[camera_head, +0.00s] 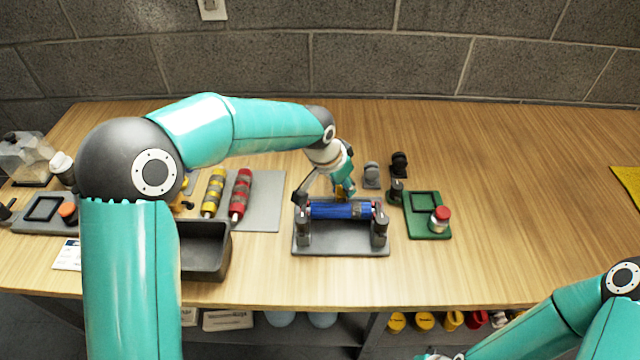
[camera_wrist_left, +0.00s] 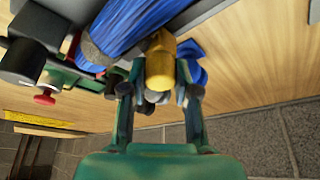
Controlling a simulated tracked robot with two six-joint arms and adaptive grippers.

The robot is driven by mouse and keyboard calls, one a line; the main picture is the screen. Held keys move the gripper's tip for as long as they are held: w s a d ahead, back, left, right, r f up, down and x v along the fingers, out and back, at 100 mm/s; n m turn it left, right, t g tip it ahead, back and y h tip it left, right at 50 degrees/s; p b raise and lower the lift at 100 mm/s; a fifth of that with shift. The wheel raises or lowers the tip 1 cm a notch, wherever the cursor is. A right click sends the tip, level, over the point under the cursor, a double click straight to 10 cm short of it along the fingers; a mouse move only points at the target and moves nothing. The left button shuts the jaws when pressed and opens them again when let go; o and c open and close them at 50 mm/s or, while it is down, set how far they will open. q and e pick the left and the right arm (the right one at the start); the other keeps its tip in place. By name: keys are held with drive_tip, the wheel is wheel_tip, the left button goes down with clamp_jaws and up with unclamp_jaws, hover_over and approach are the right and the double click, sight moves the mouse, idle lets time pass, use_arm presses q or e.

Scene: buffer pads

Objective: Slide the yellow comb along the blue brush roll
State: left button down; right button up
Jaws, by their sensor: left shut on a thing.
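The blue brush roll (camera_head: 340,211) lies level in a grey stand (camera_head: 342,248) near the middle of the table. It also shows in the left wrist view (camera_wrist_left: 130,25), running diagonally across the top. The yellow comb (camera_head: 341,192) is at the back of the roll, near its middle. My left gripper (camera_head: 343,186) is shut on the yellow comb (camera_wrist_left: 160,62), which is beside the blue bristles in the left wrist view; whether it touches them is unclear. The lower right shows my right arm, but its gripper is hardly visible.
A yellow roll (camera_head: 214,192) and a red roll (camera_head: 241,195) lie on a grey mat (camera_head: 268,205) to the left, behind a dark bin (camera_head: 205,262). The table's right part is mostly clear.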

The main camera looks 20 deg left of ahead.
use_arm(q)
drive_tip(key=d, duration=0.2)
drive_tip(key=w+d, duration=0.1)
drive_tip(key=d, duration=0.1)
drive_tip(key=shift+w+d, duration=0.2)
drive_tip(key=shift+d, duration=0.1)
drive_tip(key=c, duration=0.8)
unclamp_jaws()
drive_tip(key=shift+c, duration=0.2)
